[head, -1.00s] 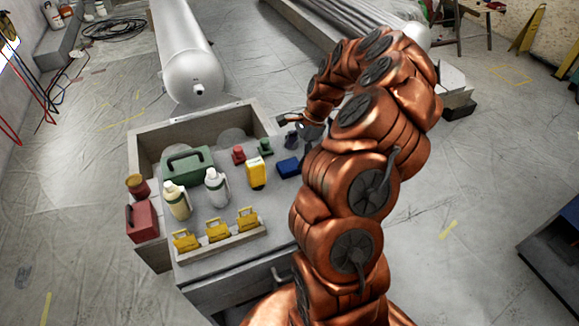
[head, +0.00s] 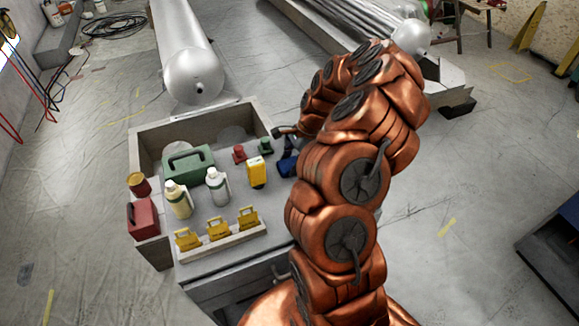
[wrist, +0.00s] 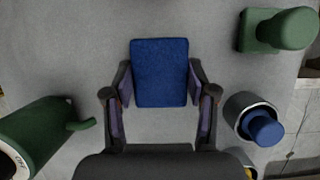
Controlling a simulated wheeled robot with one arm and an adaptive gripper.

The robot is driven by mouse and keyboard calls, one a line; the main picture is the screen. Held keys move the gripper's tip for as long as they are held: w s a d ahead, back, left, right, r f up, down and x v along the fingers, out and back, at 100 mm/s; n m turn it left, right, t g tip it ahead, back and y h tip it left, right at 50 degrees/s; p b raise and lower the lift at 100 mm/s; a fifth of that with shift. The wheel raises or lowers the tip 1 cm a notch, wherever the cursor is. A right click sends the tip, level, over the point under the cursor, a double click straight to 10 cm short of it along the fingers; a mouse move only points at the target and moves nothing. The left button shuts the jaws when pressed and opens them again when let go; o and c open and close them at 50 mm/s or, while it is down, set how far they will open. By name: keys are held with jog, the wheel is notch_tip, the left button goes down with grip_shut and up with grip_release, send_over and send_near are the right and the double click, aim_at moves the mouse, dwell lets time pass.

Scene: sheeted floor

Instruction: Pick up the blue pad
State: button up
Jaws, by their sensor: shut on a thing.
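The blue pad (wrist: 160,72) is a flat rectangular block on the grey worktop, upper centre in the wrist view. My gripper (wrist: 160,85) has one finger on each side of it, shut on its left and right edges. In the head view the pad (head: 286,167) is partly hidden by my arm, at the right end of the worktop. The pad appears to be at or close to the surface; I cannot tell if there is a gap under it.
A green stamp-like object (wrist: 277,30) and a blue-topped round one (wrist: 264,127) stand right of the pad in the wrist view. A yellow box (head: 256,172), two bottles, a green case (head: 188,165) and a rack of yellow tags (head: 219,240) share the worktop.

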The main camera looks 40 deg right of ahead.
aim_at(291, 163)
jog(key=c, duration=0.4)
notch_tip(291, 163, up, 10)
jog(key=shift+b, duration=0.9)
